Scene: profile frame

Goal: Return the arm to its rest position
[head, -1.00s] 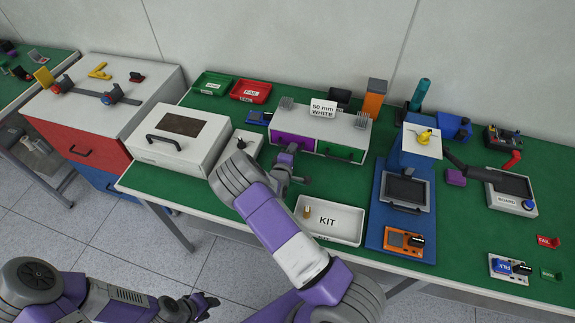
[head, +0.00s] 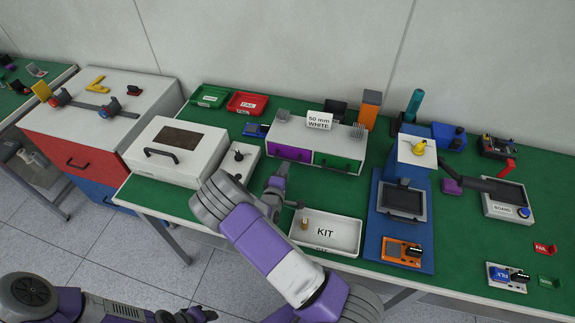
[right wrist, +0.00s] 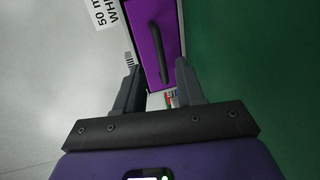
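My right arm reaches over the front edge of the green bench. My right gripper (head: 282,172) is in front of the white drawer unit, near its purple drawer (head: 288,153), and behind the kit tray. In the right wrist view the two fingers (right wrist: 158,82) stand apart with nothing between them. The purple drawer front (right wrist: 156,40) with its dark handle shows beyond the fingertips. My left arm is low at the bottom left, clear of the bench. Its gripper (head: 194,315) is partly cut off by the lower edge, and its opening cannot be made out.
The white kit tray (head: 348,248) holds a small brass-coloured piece. A white lidded box (head: 200,148) and a small white block with a black knob (head: 243,164) stand left of my right gripper. A blue stand (head: 378,222) is to the right. Open floor lies before the bench.

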